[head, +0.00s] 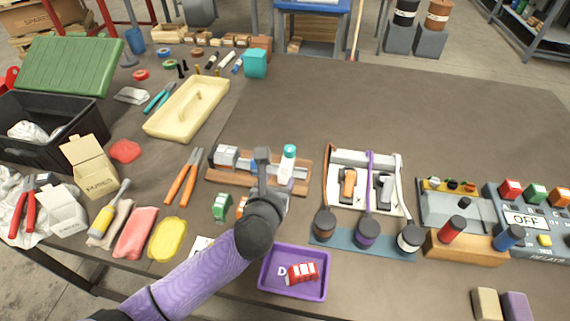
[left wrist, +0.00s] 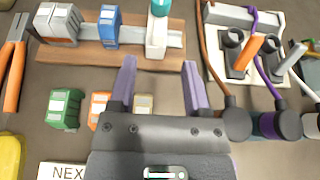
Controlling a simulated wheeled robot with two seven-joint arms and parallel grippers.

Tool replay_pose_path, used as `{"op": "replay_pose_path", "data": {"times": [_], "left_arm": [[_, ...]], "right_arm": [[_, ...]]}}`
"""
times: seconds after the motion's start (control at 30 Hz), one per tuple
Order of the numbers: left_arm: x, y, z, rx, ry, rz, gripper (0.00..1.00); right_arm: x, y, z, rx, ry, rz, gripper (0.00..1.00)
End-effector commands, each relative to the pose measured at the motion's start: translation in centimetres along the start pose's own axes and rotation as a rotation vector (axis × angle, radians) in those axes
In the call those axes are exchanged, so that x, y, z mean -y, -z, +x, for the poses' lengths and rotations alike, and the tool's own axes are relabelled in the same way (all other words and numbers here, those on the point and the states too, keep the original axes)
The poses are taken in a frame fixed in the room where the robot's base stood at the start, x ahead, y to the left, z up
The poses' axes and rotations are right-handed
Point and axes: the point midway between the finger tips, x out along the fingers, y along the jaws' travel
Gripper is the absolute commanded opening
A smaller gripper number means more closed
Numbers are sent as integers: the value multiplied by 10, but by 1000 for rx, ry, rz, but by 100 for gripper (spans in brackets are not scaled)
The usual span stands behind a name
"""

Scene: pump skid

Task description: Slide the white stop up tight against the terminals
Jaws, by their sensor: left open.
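The white stop (left wrist: 157,40), with a teal top, sits upright on the rail at the right of the wooden base (left wrist: 80,53); it also shows in the head view (head: 286,171). The terminals on the rail are a grey group (left wrist: 57,24) at the left end and a blue one (left wrist: 108,26) nearer the stop. A gap of bare rail shows between the blue terminal and the stop. My left gripper (left wrist: 159,62) is open and empty, its fingers just in front of the stop. In the head view my gripper (head: 263,165) partly hides the rail's middle. My right gripper is not in view.
Loose green (left wrist: 64,108), orange (left wrist: 98,108) and beige terminals lie in front of the rail. A purple tray (head: 323,291) holds a red block. A white panel with cables (head: 366,157) stands right of the rail. Orange-handled pliers (head: 184,178) lie left.

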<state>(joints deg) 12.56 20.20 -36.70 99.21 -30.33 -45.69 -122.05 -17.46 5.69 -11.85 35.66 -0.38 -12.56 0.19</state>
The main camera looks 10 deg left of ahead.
Motion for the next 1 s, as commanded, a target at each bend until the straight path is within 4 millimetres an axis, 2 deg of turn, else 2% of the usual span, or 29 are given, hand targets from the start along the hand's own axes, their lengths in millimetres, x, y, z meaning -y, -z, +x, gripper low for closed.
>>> {"op": "replay_pose_path", "data": {"times": [0.2,0.33,0.5,0.77,1.0], "left_arm": [[0,8,55,-4,-3,-7,62],[0,7,77,-5,-2,-8,62],[0,4,89,-5,-2,-9,62],[0,2,90,-5,-2,-10,62],[0,2,90,-5,-2,-10,11]], "right_arm": [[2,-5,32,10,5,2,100],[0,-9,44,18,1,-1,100],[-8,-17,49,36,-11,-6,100],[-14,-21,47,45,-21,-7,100],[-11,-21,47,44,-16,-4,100]]}}
